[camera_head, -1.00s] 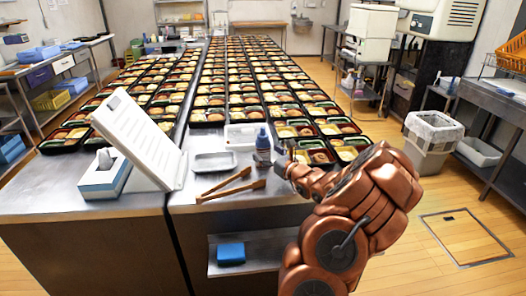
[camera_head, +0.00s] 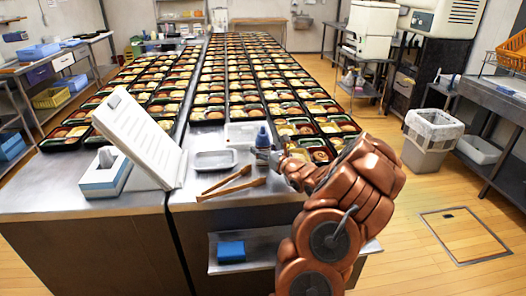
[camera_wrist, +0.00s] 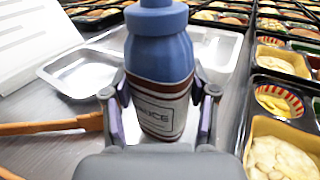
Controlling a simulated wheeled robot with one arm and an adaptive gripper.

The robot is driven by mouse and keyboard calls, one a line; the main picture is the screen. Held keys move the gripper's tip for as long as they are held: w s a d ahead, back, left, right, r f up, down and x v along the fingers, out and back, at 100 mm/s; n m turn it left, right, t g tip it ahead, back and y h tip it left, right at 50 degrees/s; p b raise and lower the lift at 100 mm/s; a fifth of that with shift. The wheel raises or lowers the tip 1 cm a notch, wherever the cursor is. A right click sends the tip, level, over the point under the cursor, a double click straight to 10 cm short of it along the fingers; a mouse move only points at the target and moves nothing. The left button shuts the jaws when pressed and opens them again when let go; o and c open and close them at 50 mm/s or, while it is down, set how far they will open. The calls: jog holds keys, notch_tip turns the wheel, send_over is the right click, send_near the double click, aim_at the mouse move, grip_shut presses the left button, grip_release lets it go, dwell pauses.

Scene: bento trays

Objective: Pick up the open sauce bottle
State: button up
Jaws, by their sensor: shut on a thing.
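The sauce bottle (camera_head: 262,138) stands upright on the steel table, with a blue upper part and a pale label with dark bands. It also shows large in the wrist view (camera_wrist: 160,70). My gripper (camera_wrist: 160,112) is shut on the bottle, one finger on each side of its labelled body. In the head view my gripper (camera_head: 275,157) reaches the bottle from the right, and part of the bottle is hidden behind it. The bottle's base is hidden in the wrist view. I cannot tell whether its top is open.
A metal tray (camera_head: 216,167) lies left of the bottle, with wooden tongs (camera_head: 240,188) in front of it. Rows of filled bento trays (camera_head: 317,141) stand close behind and to the right. A white document stand (camera_head: 150,145) and a tissue box (camera_head: 106,178) are at left.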

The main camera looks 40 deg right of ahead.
aim_at(267, 143)
jog(key=shift+r+b, duration=0.4)
jog(key=shift+r, duration=1.1)
jog(key=shift+s+r, duration=0.15)
jog(key=shift+r, duration=0.15)
jog(key=s+a+b, duration=0.1)
jog(key=s+a, duration=0.3)
jog(key=s, duration=0.2)
jog(key=s+a+r+b, duration=0.1)
jog(key=s+a+b, duration=0.1)
jog(key=s+a, duration=0.2)
jog(key=s, duration=0.3)
jog(key=shift+s+r, duration=0.2)
jog(key=shift+s, duration=0.05)
jog(key=shift+o, duration=0.6)
jog(key=shift+a, duration=0.1)
